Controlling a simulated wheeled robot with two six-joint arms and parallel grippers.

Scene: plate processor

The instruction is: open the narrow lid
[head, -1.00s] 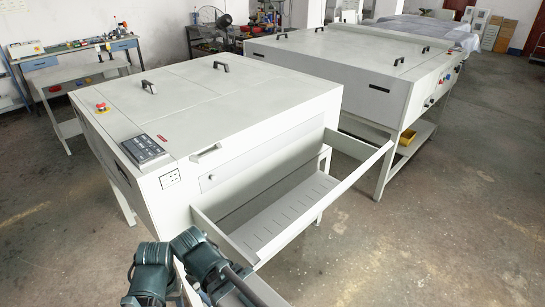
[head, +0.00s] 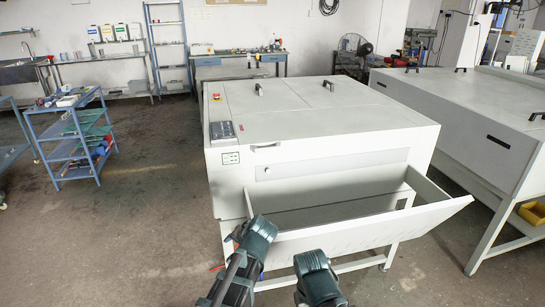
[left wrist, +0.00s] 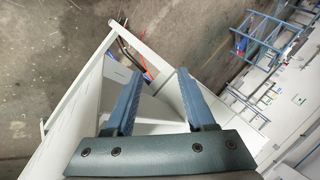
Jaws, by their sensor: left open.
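The plate processor (head: 310,125) is a large off-white box on legs. A narrow strip along the front of its top, with a small handle (head: 266,147) near its left end, looks like the narrow lid (head: 345,138); it lies flat and shut. Below hangs an open tray (head: 365,231). My left gripper (head: 257,232) is by the tray's left front, lower than the lid and apart from it; its fingers are hard to make out there. The left wrist view shows its two fingers (left wrist: 153,88) apart and empty. Another arm part of mine shows lower right of it, without visible fingers.
A control panel (head: 222,131) and a red stop button (head: 216,97) sit on the processor's left edge. A blue cart (head: 75,155) stands at left. A second machine (head: 480,110) stands close on the right.

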